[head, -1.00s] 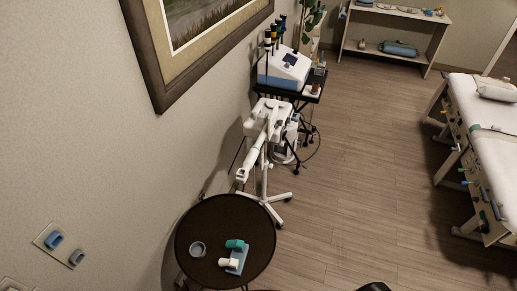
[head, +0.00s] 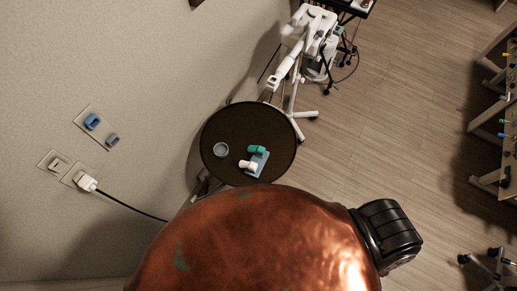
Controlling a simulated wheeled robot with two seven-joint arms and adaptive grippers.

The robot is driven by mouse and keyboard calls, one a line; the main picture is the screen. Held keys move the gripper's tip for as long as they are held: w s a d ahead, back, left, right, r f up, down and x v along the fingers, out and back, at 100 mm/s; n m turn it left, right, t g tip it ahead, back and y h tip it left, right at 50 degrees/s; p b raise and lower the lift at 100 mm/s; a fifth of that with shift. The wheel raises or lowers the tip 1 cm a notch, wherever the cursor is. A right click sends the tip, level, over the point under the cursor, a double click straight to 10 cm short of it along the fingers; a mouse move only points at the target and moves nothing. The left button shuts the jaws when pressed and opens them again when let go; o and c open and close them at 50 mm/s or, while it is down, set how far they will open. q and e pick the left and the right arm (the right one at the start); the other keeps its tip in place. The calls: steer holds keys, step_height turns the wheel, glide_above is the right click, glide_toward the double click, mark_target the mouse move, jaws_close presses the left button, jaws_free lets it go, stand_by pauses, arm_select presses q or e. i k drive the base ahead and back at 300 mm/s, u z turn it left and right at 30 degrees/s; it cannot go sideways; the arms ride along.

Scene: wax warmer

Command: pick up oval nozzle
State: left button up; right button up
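I cannot tell for sure which piece is the oval nozzle. On the round dark table (head: 222,127) lie a green-teal piece (head: 257,149) and a white piece (head: 247,164), both on or against a small light-blue block (head: 260,161). A grey ring or small dish (head: 221,149) lies to their left. Two rounded pieces, one blue (head: 92,121) and one grey (head: 112,140), sit on a wall plate at the left; the blue one is larger. Neither of my grippers is in view.
A large copper dome with green patches (head: 250,240) fills the bottom, below the table. A black ribbed part (head: 390,235) is at its right. A plugged-in cord (head: 130,206) runs from the wall. A white stand (head: 293,90) is behind the table.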

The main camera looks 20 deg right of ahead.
mark_target(260, 150)
steer(key=u, duration=1.7)
steer(key=k, duration=1.05)
steer(key=z, duration=1)
